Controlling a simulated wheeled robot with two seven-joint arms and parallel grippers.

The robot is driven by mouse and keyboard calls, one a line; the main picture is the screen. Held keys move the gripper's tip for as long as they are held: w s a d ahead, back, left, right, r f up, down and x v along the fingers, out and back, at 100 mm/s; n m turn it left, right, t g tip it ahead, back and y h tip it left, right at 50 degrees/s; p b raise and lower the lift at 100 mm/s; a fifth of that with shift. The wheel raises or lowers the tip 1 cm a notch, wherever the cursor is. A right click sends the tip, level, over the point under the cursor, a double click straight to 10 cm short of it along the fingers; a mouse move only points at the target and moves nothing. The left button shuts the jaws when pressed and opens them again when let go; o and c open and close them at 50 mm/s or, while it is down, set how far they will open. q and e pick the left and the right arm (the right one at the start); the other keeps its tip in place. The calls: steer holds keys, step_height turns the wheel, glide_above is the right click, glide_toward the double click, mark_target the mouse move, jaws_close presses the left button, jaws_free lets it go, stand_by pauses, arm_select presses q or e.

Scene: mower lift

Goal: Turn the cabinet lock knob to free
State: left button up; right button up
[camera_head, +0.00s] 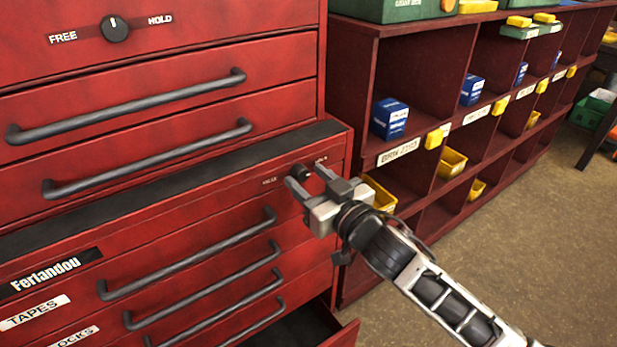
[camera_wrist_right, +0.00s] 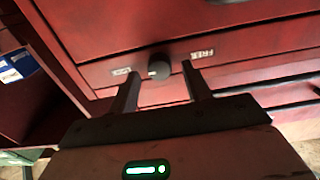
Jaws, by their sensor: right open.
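The lower red cabinet has a small dark lock knob (camera_head: 300,170) near its top right corner, with a small label on each side. In the right wrist view the knob (camera_wrist_right: 159,66) sits between a FREE label (camera_wrist_right: 203,53) and another label (camera_wrist_right: 121,71) too small to read. A pale mark on it is on the side away from FREE. My right gripper (camera_head: 309,178) is open and empty in front of the knob. In the wrist view its fingers (camera_wrist_right: 161,76) flank the knob, with gaps on both sides. My left gripper is out of view.
The upper red cabinet has a similar knob (camera_head: 114,28) between FREE and HOLD labels. Long dark drawer handles (camera_head: 190,258) stick out below. A bottom drawer (camera_head: 300,328) stands open.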

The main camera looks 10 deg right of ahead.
steer(key=shift+w+a, duration=0.15)
steer(key=shift+w, duration=0.15)
steer(key=c, duration=1)
